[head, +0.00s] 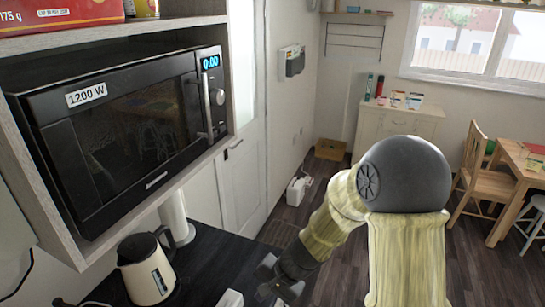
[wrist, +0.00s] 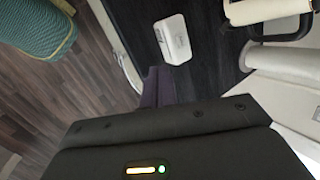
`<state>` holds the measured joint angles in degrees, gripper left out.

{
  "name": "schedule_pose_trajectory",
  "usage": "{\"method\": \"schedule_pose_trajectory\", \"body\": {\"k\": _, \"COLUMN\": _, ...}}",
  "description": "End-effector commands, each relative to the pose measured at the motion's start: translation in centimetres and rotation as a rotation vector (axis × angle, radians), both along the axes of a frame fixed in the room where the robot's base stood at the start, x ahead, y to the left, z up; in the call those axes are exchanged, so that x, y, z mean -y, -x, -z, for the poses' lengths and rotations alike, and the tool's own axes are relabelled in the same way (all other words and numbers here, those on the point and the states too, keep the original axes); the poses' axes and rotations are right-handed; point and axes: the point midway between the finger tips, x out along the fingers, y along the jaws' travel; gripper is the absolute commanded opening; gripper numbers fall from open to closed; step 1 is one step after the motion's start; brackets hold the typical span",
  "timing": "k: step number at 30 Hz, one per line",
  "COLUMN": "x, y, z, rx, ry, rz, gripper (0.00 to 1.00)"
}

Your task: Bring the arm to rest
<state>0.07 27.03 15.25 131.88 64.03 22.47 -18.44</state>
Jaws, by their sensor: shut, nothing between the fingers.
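My arm rises at the right of the head view and bends down to the left. My gripper (head: 268,284) is a dark shape low in the head view, by the right end of the dark counter (head: 207,262). In the wrist view the dark fingers of my gripper (wrist: 158,75) are together with nothing between them. The gripper's black housing fills the lower part of that view. I cannot tell from these frames how high the fingers are above the counter or whether they touch anything.
A white box (wrist: 173,39) lies on the counter close to my fingers. A cream kettle (head: 147,270) stands further left, under the shelf with the black microwave (head: 130,130). A white door (head: 243,180) is behind. Wooden chairs (head: 475,175) and a table (head: 525,165) stand right; floor lies between.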

Motion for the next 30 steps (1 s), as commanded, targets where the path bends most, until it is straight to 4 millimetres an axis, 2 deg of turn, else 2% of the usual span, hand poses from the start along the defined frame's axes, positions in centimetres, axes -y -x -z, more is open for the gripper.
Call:
{"method": "schedule_pose_trajectory", "body": {"k": 9, "x": 8.6, "y": 3.5, "z": -2.9, "rx": 0.139, "ry": 0.268, "rz": -0.217, "gripper": 0.00}}
{"method": "schedule_pose_trajectory", "body": {"k": 18, "x": 15.8, "y": 6.8, "z": -5.6, "rx": 0.243, "ry": 0.505, "rz": -0.383, "gripper": 0.00}}
{"method": "schedule_pose_trajectory", "body": {"k": 23, "x": 17.5, "y": 7.7, "z": -6.2, "rx": 0.267, "ry": 0.565, "rz": -0.424, "gripper": 0.00}}
{"method": "schedule_pose_trajectory", "body": {"k": 30, "x": 17.6, "y": 7.7, "z": -6.2, "rx": 0.269, "ry": 0.571, "rz": -0.431, "gripper": 0.00}}
